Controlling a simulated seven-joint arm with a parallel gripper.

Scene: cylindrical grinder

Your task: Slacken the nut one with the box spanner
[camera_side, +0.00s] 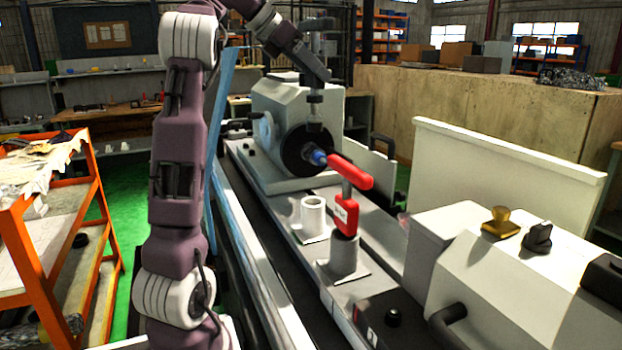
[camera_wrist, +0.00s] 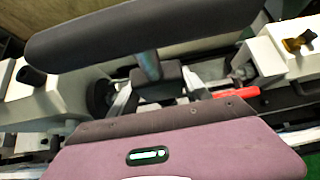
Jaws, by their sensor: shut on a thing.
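A dark T-handled tool, apparently the box spanner (camera_side: 316,24), stands upright at the top centre of the side view. My gripper (camera_side: 316,88) is shut on it below its crossbar. In the wrist view the thick crossbar (camera_wrist: 150,35) spans the top, and its stem runs down to a dark block between my fingers (camera_wrist: 160,88). The spanner's lower end (camera_side: 314,124) is just above or at the top of the black chuck (camera_side: 297,152) on the grey headstock (camera_side: 285,110). Nut one cannot be made out, and whether the spanner sits on it cannot be told.
A red-handled tool (camera_side: 350,172) stands in a grey holder (camera_side: 343,258), close right of the chuck. An empty white cup (camera_side: 313,214) stands beside it. A blue-tipped part (camera_side: 318,157) projects from the chuck. A pale upright panel (camera_side: 500,175) bounds the right.

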